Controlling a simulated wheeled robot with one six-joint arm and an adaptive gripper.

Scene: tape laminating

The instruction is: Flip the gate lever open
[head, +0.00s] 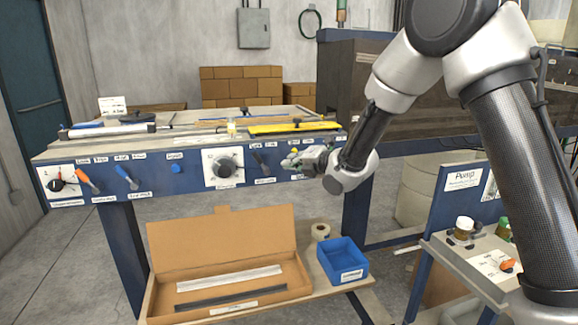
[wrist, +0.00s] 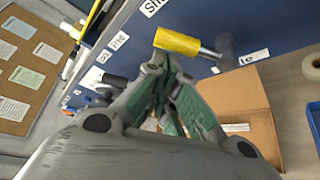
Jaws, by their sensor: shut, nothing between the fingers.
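A lever with a yellow grip (wrist: 178,40) and a metal stem sticks out from the blue panel in the wrist view, just beyond my fingertips. It is likely the gate lever, but its label is not readable as such. My gripper (wrist: 163,66) is shut and empty, its green-sided fingers pointing at the yellow grip. I cannot tell whether they touch it. In the head view my gripper (head: 292,160) is at the right part of the blue panel (head: 200,188) and hides most of this lever.
A dark lever (head: 259,161) and a large knob (head: 224,166) sit left of my gripper on the panel. A yellow bar (head: 295,128) lies on the machine top. An open cardboard box (head: 225,240) and a blue bin (head: 342,262) stand on the shelf below.

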